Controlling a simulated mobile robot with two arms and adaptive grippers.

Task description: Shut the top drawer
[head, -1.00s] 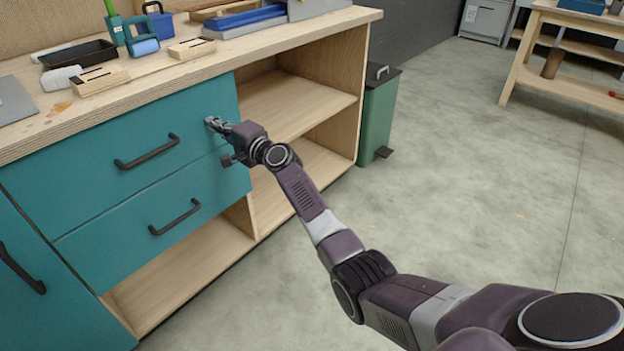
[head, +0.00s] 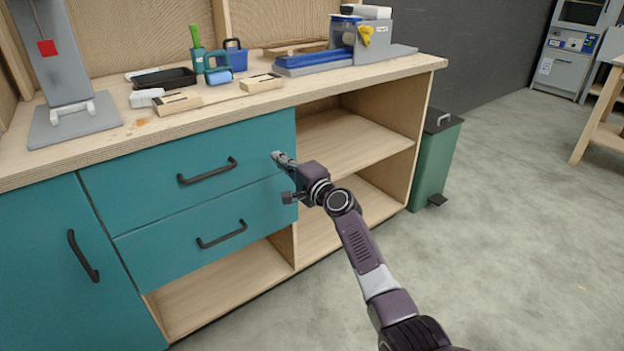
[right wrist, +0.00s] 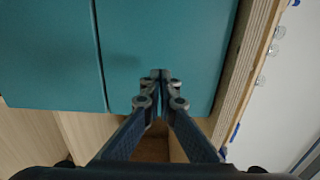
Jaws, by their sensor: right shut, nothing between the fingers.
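The top drawer (head: 150,165) is the upper teal front under the worktop, with a black bar handle (head: 207,171). Its front looks about level with the lower drawer (head: 165,240), and I see no clear gap. My right gripper (head: 277,156) is shut and empty, its fingertips at the right part of the top drawer's front, right of the handle. In the right wrist view the closed fingertips (right wrist: 160,73) are against or very close to the teal top drawer front (right wrist: 185,35); contact is hard to tell. My left gripper is not in view.
The wooden worktop (head: 330,90) overhangs the drawers and carries a black tray, wooden blocks and tools. Open shelves (head: 350,140) lie right of the drawers. A green bin (head: 437,160) stands at the bench's right end. The floor in front is clear.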

